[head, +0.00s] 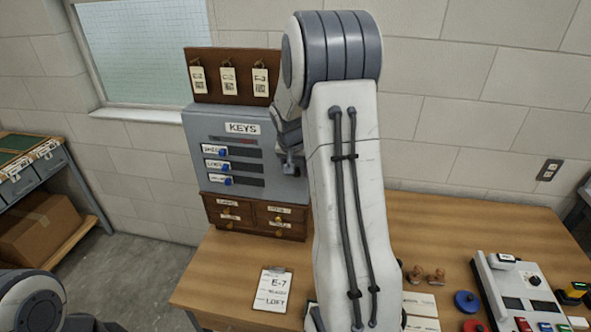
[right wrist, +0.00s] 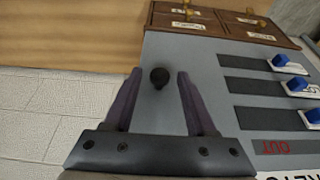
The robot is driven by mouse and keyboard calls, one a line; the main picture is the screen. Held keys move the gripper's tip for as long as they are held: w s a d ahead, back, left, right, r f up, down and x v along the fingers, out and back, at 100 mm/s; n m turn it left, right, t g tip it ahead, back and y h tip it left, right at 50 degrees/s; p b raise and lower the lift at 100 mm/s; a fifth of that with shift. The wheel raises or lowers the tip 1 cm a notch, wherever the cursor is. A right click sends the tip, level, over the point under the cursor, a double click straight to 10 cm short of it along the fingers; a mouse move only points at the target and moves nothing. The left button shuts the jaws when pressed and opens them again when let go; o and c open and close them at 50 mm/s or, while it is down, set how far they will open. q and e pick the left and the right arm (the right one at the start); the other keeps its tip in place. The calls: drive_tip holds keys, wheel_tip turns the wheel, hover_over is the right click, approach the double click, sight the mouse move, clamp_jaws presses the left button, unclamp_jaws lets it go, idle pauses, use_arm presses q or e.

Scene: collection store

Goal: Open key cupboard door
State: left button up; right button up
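The grey key cupboard (head: 198,135), labelled KEYS, stands upright at the back of the wooden desk; its door looks shut. Its front has dark slots with blue sliders and white labels. My right gripper (head: 289,160) is at the cupboard's right side in the head view, partly hidden by my right arm. In the right wrist view, a round dark knob (right wrist: 159,78) shows between the two fingertips of my gripper (right wrist: 158,74). The fingers are apart, with gaps on both sides of the knob. My left gripper is out of view; only part of my left arm shows at bottom left.
Small labelled drawers (head: 255,217) sit under the cupboard, and a board with hanging tags (head: 228,80) is above it. A clipboard (head: 272,290) lies on the desk (head: 215,270). A control box (head: 515,290) and stamps stand at right. A shelf with a cardboard box (head: 40,228) is at left.

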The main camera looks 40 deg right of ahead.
clamp_jaws()
idle(1.2)
